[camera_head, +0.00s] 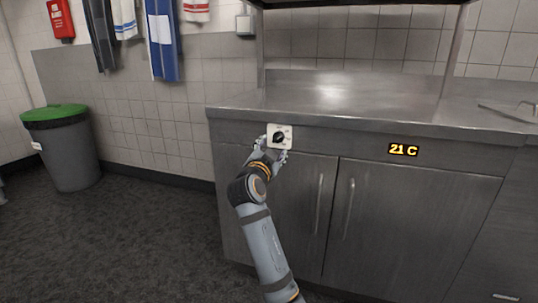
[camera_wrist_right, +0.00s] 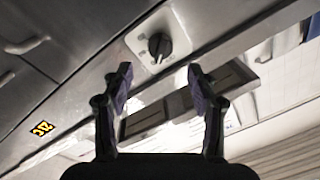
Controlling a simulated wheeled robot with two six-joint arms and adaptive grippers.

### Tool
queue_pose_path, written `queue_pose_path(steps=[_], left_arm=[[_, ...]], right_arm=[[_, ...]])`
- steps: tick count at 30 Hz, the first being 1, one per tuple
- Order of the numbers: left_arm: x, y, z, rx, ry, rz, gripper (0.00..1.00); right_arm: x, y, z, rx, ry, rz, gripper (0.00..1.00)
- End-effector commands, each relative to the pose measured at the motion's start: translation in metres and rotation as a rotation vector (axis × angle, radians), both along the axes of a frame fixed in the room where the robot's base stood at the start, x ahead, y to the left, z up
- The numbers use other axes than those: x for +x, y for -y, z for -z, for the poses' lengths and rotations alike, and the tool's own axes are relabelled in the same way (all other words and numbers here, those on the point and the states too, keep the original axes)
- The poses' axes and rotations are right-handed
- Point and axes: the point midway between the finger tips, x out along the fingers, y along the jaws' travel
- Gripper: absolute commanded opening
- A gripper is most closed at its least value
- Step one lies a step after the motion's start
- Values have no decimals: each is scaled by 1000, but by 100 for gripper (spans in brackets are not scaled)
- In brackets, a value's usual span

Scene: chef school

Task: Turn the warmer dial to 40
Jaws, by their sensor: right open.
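The warmer dial (camera_head: 279,138) is a black knob on a white square plate on the front edge of the steel counter. In the right wrist view the knob (camera_wrist_right: 159,46) shows beyond the fingertips, with small marks around it. My right gripper (camera_head: 271,152) is just below and in front of the plate in the head view. In the wrist view my right gripper (camera_wrist_right: 160,76) is open, its two fingers apart and nothing between them. A display (camera_head: 403,150) right of the dial reads 21 C. My left gripper is not in view.
The steel counter (camera_head: 240,107) has a clear top at left and cabinet doors (camera_head: 300,205) with vertical handles below. A grey bin (camera_head: 70,160) with a green lid stands at left. Towels (camera_head: 161,40) hang on the tiled wall. The dark floor between is open.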

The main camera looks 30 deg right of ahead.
Motion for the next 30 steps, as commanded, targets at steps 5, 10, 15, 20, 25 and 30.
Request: queue_pose_path(steps=[5, 10, 15, 20, 25, 30], left_arm=[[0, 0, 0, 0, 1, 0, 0], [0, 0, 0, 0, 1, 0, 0], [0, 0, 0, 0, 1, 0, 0], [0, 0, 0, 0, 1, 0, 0], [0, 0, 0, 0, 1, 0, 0], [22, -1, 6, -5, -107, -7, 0]], right_arm=[[-24, -28, 4, 6, 0, -4, 58], [-35, -37, 4, 2, -1, 0, 58], [-37, -38, 3, 0, -1, 1, 58], [-36, -38, 3, 0, -1, 1, 58], [-36, -38, 3, 0, 0, 1, 58], [-31, -47, 28, -75, -67, -93, 58]])
